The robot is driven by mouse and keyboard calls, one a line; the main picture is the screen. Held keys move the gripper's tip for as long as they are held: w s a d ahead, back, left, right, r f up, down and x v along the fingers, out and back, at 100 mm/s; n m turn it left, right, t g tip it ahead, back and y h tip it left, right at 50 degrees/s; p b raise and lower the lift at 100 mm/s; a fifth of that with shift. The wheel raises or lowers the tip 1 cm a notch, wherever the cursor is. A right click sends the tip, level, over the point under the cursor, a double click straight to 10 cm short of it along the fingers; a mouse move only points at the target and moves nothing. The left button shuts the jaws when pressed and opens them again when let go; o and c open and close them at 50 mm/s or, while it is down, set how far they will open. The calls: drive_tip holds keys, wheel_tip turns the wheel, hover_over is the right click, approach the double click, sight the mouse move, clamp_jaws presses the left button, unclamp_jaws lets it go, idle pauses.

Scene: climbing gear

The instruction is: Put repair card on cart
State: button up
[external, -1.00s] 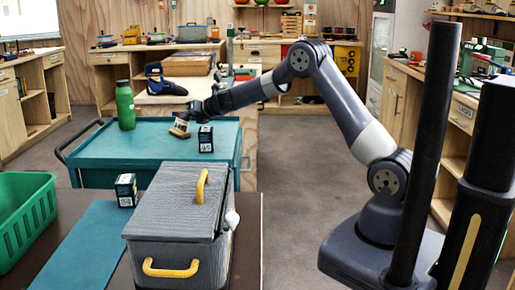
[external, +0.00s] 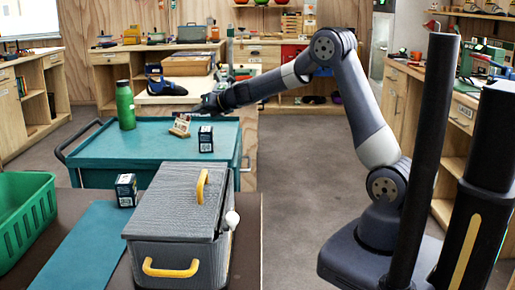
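The repair card (external: 180,124), a small tan and white piece, stands tilted on the teal top of the cart (external: 110,150), near the far edge. My gripper (external: 198,108) is just above and to the right of the card, apparently apart from it. It seems empty and open, though its fingers are small and dark here. Nothing hangs from it.
A green bottle (external: 125,105) stands left of the card and a dark box (external: 205,139) stands to its right on the cart. In front are a grey toolbox (external: 175,222), another small box (external: 126,190), a blue mat (external: 75,245) and a green crate (external: 25,215).

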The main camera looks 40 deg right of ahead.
drive_tip(key=shift+v, duration=2.3)
